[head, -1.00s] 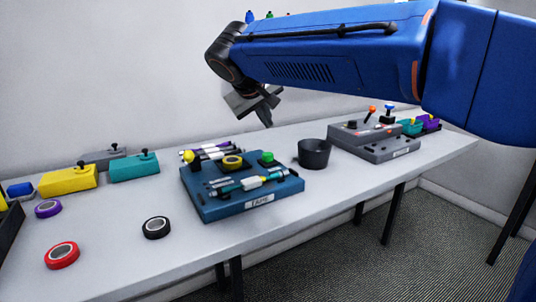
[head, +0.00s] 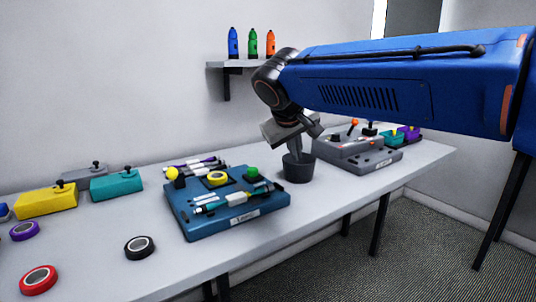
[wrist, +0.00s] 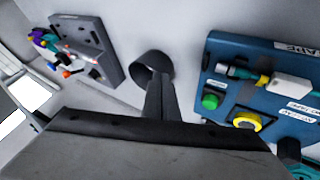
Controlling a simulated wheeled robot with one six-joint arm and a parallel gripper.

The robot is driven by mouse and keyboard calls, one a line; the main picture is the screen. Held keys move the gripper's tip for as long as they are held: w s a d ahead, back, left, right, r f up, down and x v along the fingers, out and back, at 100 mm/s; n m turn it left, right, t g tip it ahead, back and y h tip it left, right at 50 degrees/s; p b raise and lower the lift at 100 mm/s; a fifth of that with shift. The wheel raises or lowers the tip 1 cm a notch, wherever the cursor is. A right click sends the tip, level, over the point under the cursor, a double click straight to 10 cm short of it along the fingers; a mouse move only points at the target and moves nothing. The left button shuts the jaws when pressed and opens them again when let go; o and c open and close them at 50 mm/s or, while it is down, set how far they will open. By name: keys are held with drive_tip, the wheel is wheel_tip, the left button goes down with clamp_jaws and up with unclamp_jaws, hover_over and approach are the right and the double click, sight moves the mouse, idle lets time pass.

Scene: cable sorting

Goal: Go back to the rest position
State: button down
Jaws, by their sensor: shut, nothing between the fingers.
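My gripper (head: 297,152) hangs from my blue arm at the middle right of the head view. Its fingers are together and empty, pointing down in front of the dark grey cup (head: 299,168). In the wrist view the closed fingers (wrist: 161,84) reach up the middle of the picture, and the cup (wrist: 152,66) shows just beyond their tips. How high the tips are above the cup is hard to tell.
A blue tray (head: 262,211) with cables and tape stands left of the cup. A grey block with levers (head: 348,148) stands right of it. Teal (head: 117,183) and yellow boxes (head: 45,200) and tape rolls (head: 139,247) lie left. A wall shelf (head: 236,64) holds several bottles.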

drive_tip(key=shift+m+g, duration=0.6)
drive_tip(key=s+d+f, duration=0.1)
drive_tip(key=s+d, duration=0.1)
drive_tip(key=d, duration=0.1)
drive_tip(key=s+d+f, duration=0.2)
drive_tip(key=d, duration=0.1)
drive_tip(key=s+d+f, duration=0.1)
drive_tip(key=s+d, duration=0.1)
drive_tip(key=d, duration=0.2)
drive_tip(key=shift+s+f, duration=0.2)
drive_tip(key=shift+f, duration=0.05)
drive_tip(key=s+d+f+m, duration=0.1)
drive_tip(key=s+d+f, duration=0.3)
drive_tip(key=s+f, duration=0.2)
drive_tip(key=s+d+f+m+g+y, duration=0.1)
drive_tip(key=s+d+f, duration=0.3)
drive_tip(key=s, duration=0.5)
drive_tip(key=s+d+f+m+y, duration=0.1)
drive_tip(key=s+d+f+m, duration=0.1)
drive_tip(key=s+d+f, duration=0.2)
drive_tip(key=s+f, duration=0.3)
drive_tip(key=f, duration=0.1)
drive_tip(key=shift+s+f, duration=0.35)
drive_tip(key=shift+s, duration=0.05)
drive_tip(key=shift+d, duration=0.1)
